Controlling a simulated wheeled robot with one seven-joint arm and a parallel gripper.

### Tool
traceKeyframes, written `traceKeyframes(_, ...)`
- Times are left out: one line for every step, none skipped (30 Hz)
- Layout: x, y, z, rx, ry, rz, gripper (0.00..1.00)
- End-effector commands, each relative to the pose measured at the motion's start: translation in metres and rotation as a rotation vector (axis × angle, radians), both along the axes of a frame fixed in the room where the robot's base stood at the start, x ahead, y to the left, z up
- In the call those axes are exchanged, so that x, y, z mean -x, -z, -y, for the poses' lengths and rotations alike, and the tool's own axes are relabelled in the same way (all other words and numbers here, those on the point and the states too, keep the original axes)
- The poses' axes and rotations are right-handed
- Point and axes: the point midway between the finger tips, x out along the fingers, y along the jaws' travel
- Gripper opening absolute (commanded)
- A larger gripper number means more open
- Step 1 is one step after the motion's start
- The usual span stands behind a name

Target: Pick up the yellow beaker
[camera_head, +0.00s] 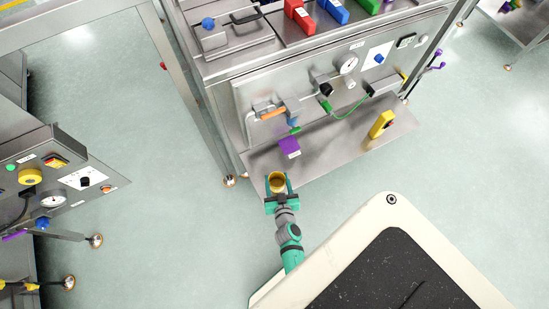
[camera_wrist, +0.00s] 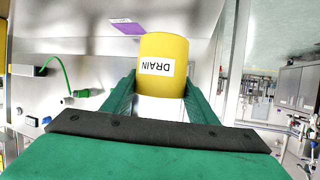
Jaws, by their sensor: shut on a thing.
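The yellow beaker (camera_head: 277,183) is between the two green fingers of my gripper (camera_head: 278,186), at the front left edge of the metal shelf in the head view. In the wrist view the beaker (camera_wrist: 164,68) is yellow with a white label reading DRAIN, seen upside down. The fingers of my gripper (camera_wrist: 160,95) are shut on its sides. The lower part of the beaker is partly hidden by the gripper. I cannot tell whether the beaker touches the shelf.
The metal shelf (camera_head: 330,150) carries a purple block (camera_head: 289,147) and a yellow object (camera_head: 381,124). Behind it a panel holds a gauge (camera_head: 349,65), a green cable (camera_head: 350,112) and an orange-handled part (camera_head: 272,113). Open floor (camera_head: 170,215) lies to the left.

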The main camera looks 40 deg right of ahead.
Motion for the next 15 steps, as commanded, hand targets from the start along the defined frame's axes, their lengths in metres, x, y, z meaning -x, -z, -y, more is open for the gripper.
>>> traceKeyframes(0.01, -0.002, -0.003, -0.003, 0.003, -0.002, 0.31)
traceKeyframes(0.015, -0.004, -0.005, -0.003, 0.003, -0.003, 0.31)
traceKeyframes(0.021, -0.007, -0.007, -0.002, 0.002, -0.003, 0.31)
traceKeyframes(0.026, -0.009, -0.008, -0.002, 0.002, -0.003, 0.31)
traceKeyframes(0.03, -0.011, -0.01, -0.003, 0.003, -0.003, 0.31)
traceKeyframes(0.036, -0.014, -0.012, -0.003, 0.003, -0.002, 0.31)
traceKeyframes(0.041, -0.016, -0.013, -0.003, 0.003, -0.003, 0.31)
traceKeyframes(0.045, -0.018, -0.015, -0.002, 0.003, -0.002, 0.31)
traceKeyframes(0.051, -0.02, -0.017, -0.003, 0.003, -0.003, 0.31)
traceKeyframes(0.055, -0.022, -0.018, -0.003, 0.003, -0.003, 0.31)
traceKeyframes(0.058, -0.024, -0.019, -0.002, 0.003, -0.002, 0.31)
traceKeyframes(0.063, -0.027, -0.021, -0.003, 0.003, -0.003, 0.31)
traceKeyframes(0.066, -0.028, -0.022, -0.003, 0.003, -0.003, 0.31)
traceKeyframes(0.069, -0.029, -0.023, -0.003, 0.003, -0.002, 0.31)
traceKeyframes(0.072, -0.031, -0.024, -0.003, 0.003, -0.002, 0.31)
